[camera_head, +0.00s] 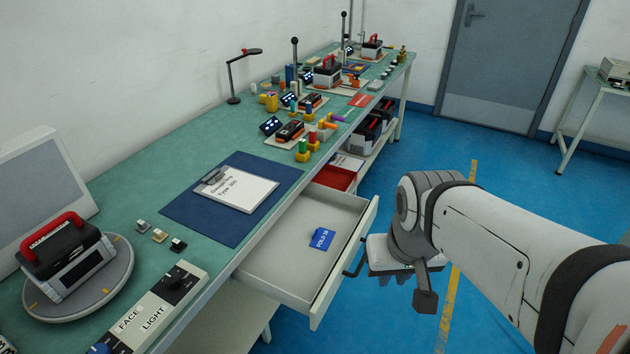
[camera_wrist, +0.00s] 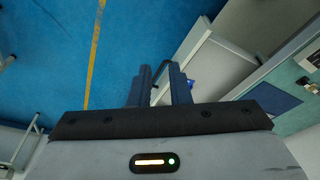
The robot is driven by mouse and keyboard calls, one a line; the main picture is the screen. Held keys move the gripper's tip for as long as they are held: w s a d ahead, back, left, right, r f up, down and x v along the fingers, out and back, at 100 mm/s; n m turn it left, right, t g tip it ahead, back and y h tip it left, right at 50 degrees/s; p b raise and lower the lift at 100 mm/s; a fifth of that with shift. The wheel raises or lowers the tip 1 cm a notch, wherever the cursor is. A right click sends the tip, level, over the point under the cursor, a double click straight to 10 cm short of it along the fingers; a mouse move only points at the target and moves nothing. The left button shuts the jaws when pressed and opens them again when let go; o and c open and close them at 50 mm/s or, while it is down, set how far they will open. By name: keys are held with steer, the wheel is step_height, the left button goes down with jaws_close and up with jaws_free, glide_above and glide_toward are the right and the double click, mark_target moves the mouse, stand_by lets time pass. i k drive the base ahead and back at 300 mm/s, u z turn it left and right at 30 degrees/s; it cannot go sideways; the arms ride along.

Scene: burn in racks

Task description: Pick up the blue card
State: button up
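The blue card (camera_head: 321,239), with white lettering, lies flat in the open pale drawer (camera_head: 278,257) under the workbench. In the wrist view a small bit of blue, likely the card (camera_wrist: 191,84), shows just right of the right finger. My gripper (camera_head: 378,271) is outside the drawer, by its front. In the wrist view my gripper (camera_wrist: 160,84) has its two dark fingers apart, with the dark drawer handle (camera_wrist: 163,72) showing in the gap between them. I cannot tell if they touch the handle. The card is apart from my gripper.
A blue mat (camera_head: 180,208) with a clipboard (camera_head: 238,188) lies on the green workbench above the drawer. A red tray (camera_head: 335,178) sits beyond the drawer. Several devices and coloured blocks stand along the bench. The blue floor right of the drawer is clear.

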mark_target(322, 238)
steer(key=u, duration=2.95)
steer(key=k, duration=0.95)
steer(key=z, duration=1.7)
steer(key=i, duration=1)
steer(key=u, duration=0.1)
